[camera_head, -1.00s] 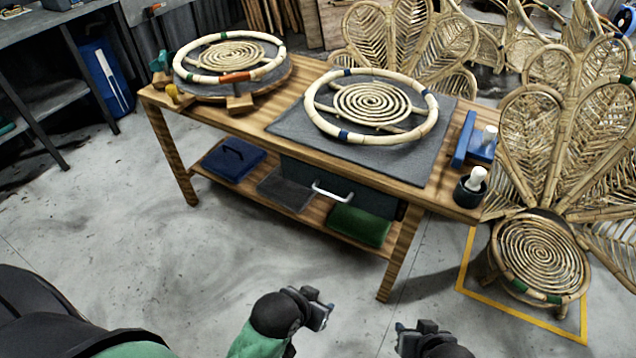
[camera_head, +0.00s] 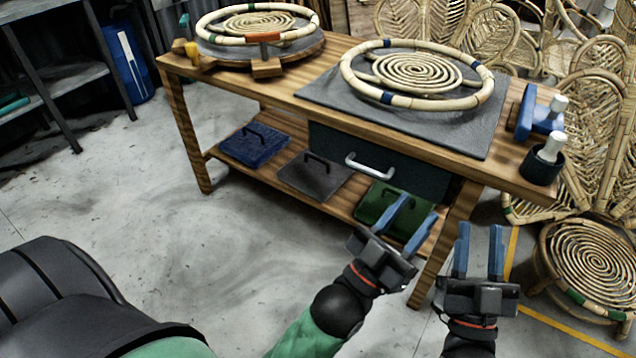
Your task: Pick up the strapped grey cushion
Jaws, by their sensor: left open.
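The grey cushion (camera_head: 313,176) lies flat on the lower shelf of the workbench, with a dark strap arched over its top. It sits between a blue strapped cushion (camera_head: 254,146) on its left and a green strapped cushion (camera_head: 383,207) on its right. My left gripper (camera_head: 410,223) is open and empty, its blue fingers in front of the green cushion and partly hiding it. It is to the right of the grey cushion and apart from it. My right gripper (camera_head: 480,250) is open and empty, further right, beyond the bench's front leg.
The wooden workbench (camera_head: 290,98) carries two rattan rings with spiral centres. A dark drawer (camera_head: 365,160) with a pale handle hangs above the shelf's right part. A rattan seat (camera_head: 594,262) stands on the right.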

